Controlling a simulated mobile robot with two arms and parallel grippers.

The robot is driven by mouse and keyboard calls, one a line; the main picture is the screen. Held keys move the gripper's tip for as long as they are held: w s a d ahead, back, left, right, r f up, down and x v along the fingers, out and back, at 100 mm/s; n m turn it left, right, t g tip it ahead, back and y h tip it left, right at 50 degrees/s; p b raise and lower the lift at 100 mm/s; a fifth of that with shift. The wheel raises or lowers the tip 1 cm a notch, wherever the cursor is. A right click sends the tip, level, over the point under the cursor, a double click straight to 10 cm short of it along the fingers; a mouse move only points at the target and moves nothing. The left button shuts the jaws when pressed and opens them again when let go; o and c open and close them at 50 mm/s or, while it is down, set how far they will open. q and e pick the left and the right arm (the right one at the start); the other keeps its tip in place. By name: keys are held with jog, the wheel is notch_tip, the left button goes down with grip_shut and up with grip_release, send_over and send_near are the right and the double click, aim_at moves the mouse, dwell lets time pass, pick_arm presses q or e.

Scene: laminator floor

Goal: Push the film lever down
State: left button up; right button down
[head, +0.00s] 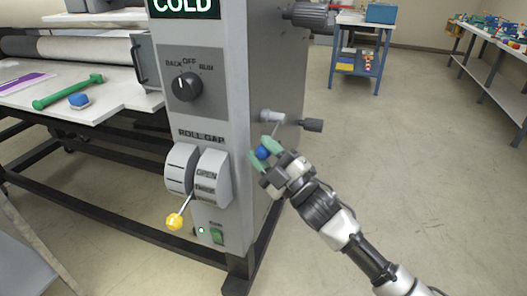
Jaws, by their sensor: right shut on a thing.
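The grey laminator cabinet (203,110) stands left of centre. On its right side a light grey hub (271,116) carries a thin rod running down to a blue ball knob (263,153), which looks like the film lever's end. My right gripper (265,151), with green fingertips, is shut on this blue knob, one finger on each side. The fingers hide part of the knob and the rod's lower end. My left gripper is not in view.
A dark handle (312,125) sticks out right of the hub. The yellow-knobbed roll gap lever (175,222) is on the front, below the black dial (188,87). A blue-legged table (359,52) stands behind. The floor at right is clear.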

jog(key=shift+f, duration=0.15)
jog(key=c, duration=1)
grip_release()
jog(key=shift+c, duration=0.2)
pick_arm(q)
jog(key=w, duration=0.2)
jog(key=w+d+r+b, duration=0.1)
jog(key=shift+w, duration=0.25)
pick_arm(e)
jog(key=v, duration=1)
jog(key=shift+s+d+f, duration=0.15)
jog(key=shift+s+d, duration=0.05)
jog(key=shift+d, duration=0.1)
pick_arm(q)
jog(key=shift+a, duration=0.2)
